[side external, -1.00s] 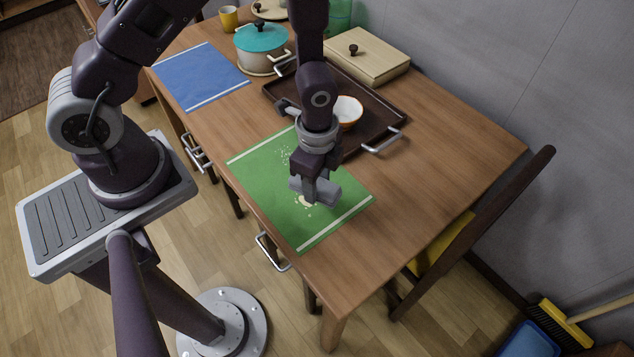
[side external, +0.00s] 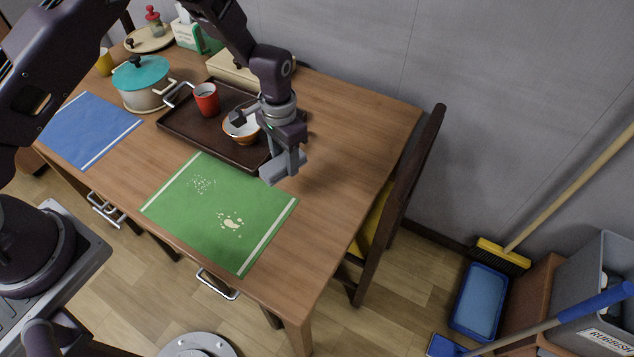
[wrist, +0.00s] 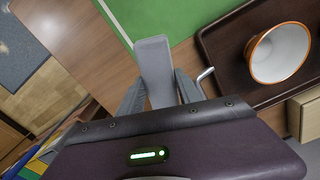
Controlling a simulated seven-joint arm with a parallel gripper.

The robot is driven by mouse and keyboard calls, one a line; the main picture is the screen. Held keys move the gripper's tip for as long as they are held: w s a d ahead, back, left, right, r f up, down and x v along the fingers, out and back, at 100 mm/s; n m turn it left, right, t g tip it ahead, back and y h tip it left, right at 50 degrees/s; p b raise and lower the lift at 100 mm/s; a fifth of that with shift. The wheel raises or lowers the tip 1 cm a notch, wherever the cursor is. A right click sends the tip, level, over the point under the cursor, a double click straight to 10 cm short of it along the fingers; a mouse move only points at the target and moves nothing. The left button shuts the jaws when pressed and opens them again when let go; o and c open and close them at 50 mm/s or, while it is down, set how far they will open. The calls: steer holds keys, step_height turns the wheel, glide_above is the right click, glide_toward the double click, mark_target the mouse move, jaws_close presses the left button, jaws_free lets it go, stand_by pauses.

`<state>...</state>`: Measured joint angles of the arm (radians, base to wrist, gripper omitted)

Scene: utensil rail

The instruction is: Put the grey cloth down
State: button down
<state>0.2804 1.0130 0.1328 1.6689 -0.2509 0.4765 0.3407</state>
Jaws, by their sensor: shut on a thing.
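The grey cloth (side external: 282,167) is a folded, block-like piece held in my gripper (side external: 288,152). It also shows in the wrist view (wrist: 155,62), standing out between the two fingers. My gripper is shut on it, beyond the upper right corner of the green mat (side external: 180,210) and close to the near right end of the dark tray (side external: 185,125). The cloth appears to be above the table (side external: 345,135); the exact gap is hard to tell. White specks (side external: 203,184) and a cream-coloured patch (side external: 231,222) lie on the green mat.
On the tray are a red cup (side external: 207,98) and an orange-and-white bowl (side external: 243,131), near my wrist. A teal-lidded pot (side external: 142,80) and blue mat (side external: 88,128) are to the left. A dark chair (side external: 400,190) stands at the right edge. Bare wood lies right of my gripper.

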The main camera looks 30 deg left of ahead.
mark_target(320, 182)
steer(key=w+d+r+n, duration=0.2)
steer(key=w+d+n, duration=0.2)
steer(key=w+d, duration=0.15)
steer(key=f, duration=0.9)
steer(key=shift+d+f, duration=0.2)
steer(key=shift+f, duration=0.1)
steer(key=shift+f, duration=0.1)
steer(key=c, duration=0.8)
jaws_free()
